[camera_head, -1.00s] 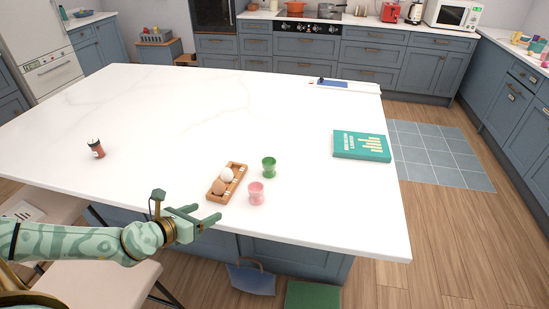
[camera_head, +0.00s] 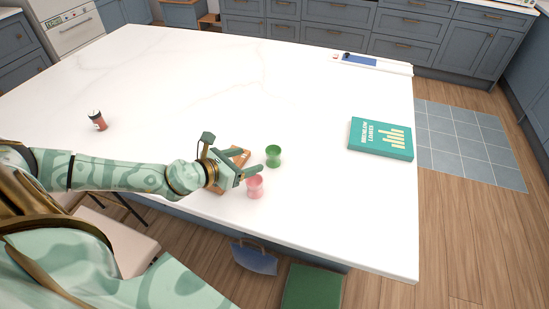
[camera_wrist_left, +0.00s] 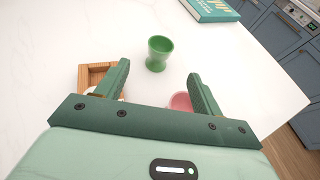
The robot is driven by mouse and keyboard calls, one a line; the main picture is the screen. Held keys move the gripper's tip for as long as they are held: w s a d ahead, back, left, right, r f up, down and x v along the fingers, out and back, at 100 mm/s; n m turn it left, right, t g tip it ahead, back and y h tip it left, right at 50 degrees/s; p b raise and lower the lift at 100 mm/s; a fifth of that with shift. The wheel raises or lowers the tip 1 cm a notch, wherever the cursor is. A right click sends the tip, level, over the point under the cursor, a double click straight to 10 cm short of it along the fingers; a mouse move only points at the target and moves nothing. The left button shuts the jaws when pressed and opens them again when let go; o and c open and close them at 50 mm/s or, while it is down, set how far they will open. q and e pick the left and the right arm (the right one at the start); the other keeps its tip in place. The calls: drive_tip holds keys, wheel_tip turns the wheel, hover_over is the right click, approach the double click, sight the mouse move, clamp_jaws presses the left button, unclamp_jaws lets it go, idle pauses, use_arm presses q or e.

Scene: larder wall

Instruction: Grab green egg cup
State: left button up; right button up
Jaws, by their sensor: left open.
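The green egg cup (camera_head: 273,156) stands upright on the white counter, to the right of the wooden egg tray. In the left wrist view the green egg cup (camera_wrist_left: 159,53) is beyond my fingertips, in line with the gap between them. My left gripper (camera_head: 246,163) is open and empty, over the tray and close to the pink egg cup (camera_head: 254,187). It also shows in the left wrist view (camera_wrist_left: 158,78), where its right finger partly hides the pink egg cup (camera_wrist_left: 180,101). My right gripper is not in view.
The wooden egg tray (camera_head: 241,157) is mostly hidden under my left gripper. A teal book (camera_head: 381,139) lies to the right, and a small red jar (camera_head: 97,120) stands at the left. The white counter (camera_head: 200,75) is clear behind the cups.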

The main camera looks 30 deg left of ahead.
sight(277, 151)
use_arm(q)
drive_tip(key=b+x, duration=0.1)
drive_tip(key=x, duration=1)
drive_tip(key=shift+w+d, duration=0.1)
drive_tip(key=shift+w, duration=0.35)
drive_tip(key=shift+s, duration=0.1)
drive_tip(key=shift+c, duration=0.2)
drive_tip(key=c, duration=1)
